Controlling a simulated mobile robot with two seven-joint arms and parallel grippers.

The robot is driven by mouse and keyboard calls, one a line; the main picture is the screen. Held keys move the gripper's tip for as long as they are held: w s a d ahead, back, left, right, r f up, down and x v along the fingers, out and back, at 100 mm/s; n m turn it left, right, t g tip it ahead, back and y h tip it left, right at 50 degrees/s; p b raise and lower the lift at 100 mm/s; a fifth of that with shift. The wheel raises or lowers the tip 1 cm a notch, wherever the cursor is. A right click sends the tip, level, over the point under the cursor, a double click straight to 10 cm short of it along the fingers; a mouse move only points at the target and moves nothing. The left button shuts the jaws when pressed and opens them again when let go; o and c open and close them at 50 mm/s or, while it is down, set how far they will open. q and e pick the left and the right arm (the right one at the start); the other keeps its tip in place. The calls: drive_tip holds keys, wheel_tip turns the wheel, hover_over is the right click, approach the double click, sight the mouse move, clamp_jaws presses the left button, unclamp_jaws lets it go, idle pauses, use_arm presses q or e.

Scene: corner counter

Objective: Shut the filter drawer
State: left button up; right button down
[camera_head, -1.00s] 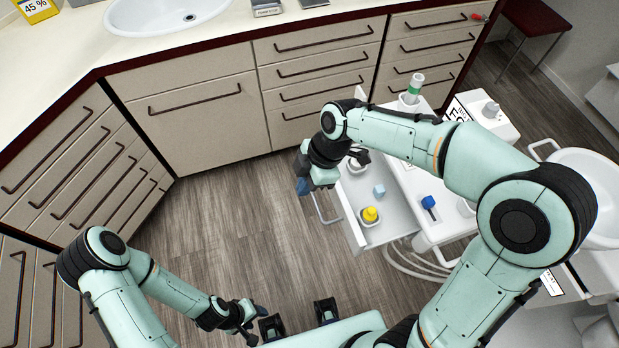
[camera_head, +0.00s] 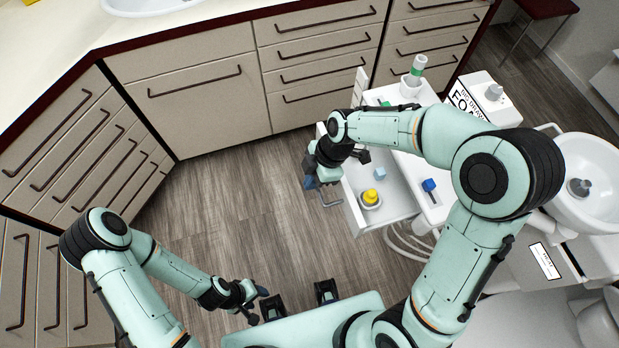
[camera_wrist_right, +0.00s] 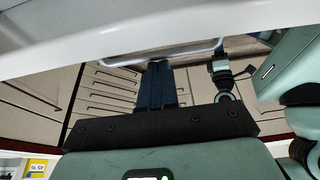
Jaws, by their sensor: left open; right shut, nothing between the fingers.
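The filter drawer (camera_head: 400,208) is a white drawer pulled out from the white cart at right. It holds a yellow object (camera_head: 371,196) in a small dish and a pale blue cube (camera_head: 380,173). Its bar handle (camera_head: 331,204) is on the front, and also crosses the upper part of the right wrist view (camera_wrist_right: 165,54). My right gripper (camera_head: 309,183) is at the drawer front, beside the handle; my arm hides part of the drawer. In the wrist view its dark blue fingers (camera_wrist_right: 157,72) are together and empty, close to the handle; contact is unclear. My left gripper (camera_head: 259,302) is open, low over the floor.
On the cart top are a blue item (camera_head: 429,185), a green-banded bottle (camera_head: 417,68) and a lettered sign (camera_head: 470,102). A white basin (camera_head: 600,190) stands at right. Beige cabinets (camera_head: 190,105) line the back and left. The floor (camera_head: 230,210) between is clear.

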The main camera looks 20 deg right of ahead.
drive_tip(key=shift+d, duration=0.1)
drive_tip(key=b, duration=0.3)
hover_over(354, 176)
drive_tip(key=d, duration=0.1)
drive_tip(key=shift+s+d+f, duration=0.1)
drive_tip(key=shift+s, duration=0.05)
use_arm(q)
drive_tip(key=f, duration=0.1)
drive_tip(key=s+f, duration=0.1)
drive_tip(key=f, duration=0.1)
drive_tip(key=shift+s+a+f, duration=0.1)
drive_tip(key=shift+s+f, duration=0.05)
drive_tip(key=shift+s, duration=0.1)
use_arm(e)
drive_tip(key=shift+d, duration=0.3)
drive_tip(key=shift+d, duration=0.1)
